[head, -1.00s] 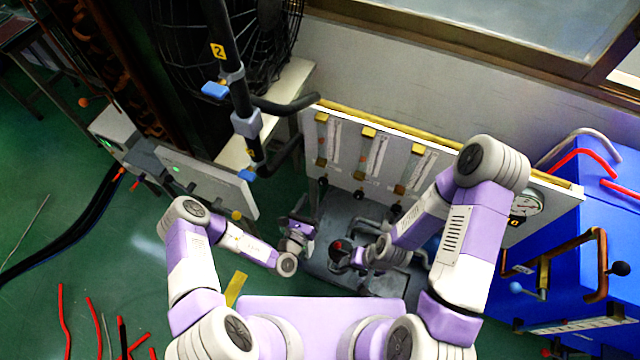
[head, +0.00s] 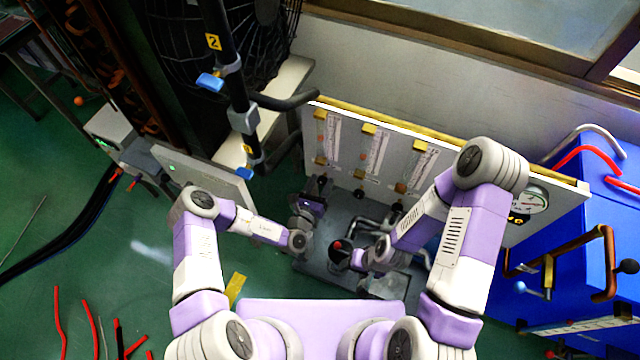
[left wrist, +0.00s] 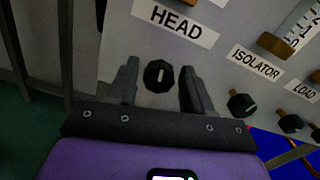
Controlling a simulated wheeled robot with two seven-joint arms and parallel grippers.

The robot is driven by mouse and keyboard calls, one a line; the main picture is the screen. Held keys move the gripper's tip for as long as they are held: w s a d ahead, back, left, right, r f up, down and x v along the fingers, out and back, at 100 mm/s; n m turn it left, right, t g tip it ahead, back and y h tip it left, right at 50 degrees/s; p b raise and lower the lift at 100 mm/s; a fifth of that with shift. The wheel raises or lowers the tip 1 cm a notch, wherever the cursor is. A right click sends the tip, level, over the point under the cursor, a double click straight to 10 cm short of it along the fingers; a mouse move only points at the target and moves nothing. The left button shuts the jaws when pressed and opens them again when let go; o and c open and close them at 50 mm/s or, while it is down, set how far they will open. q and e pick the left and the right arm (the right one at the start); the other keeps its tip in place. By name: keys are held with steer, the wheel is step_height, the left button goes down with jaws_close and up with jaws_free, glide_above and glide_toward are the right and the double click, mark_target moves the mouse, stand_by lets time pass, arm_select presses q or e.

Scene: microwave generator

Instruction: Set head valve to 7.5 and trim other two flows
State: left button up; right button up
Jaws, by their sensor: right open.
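The white flow panel (head: 450,185) carries three flow tubes: left (head: 331,140), middle (head: 375,152) and right (head: 412,167). In the left wrist view, the black HEAD knob (left wrist: 158,76) sits below its label between the two fingers of my left gripper (left wrist: 160,88), which is open with a gap on each side. The ISOLATOR knob (left wrist: 241,105) and LOAD knob (left wrist: 290,124) are to the right. In the head view my left gripper (head: 319,187) is at the panel's lower left. My right gripper (head: 346,257) is open beside a dark round part with red on it (head: 338,246); contact is unclear.
Grey pipework (head: 370,228) stands below the panel. A black vertical pipe (head: 240,95) with blue-handled valves is at the left. A pressure gauge (head: 531,199) and a blue unit (head: 560,280) are at the right. Red rods (head: 60,320) lie on the green floor.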

arm_select(q)
steer(key=c, duration=0.8)
steer(key=shift+a+n+p, duration=0.1)
steer(key=shift+n+p, duration=0.85)
steer(key=shift+n, duration=0.15)
steer(key=shift+n+p, duration=0.5)
steer(key=shift+n, duration=0.6)
steer(key=shift+f+n, duration=0.1)
steer(key=shift+n, duration=0.5)
steer(key=o, duration=1.1)
steer(key=shift+c, duration=0.2)
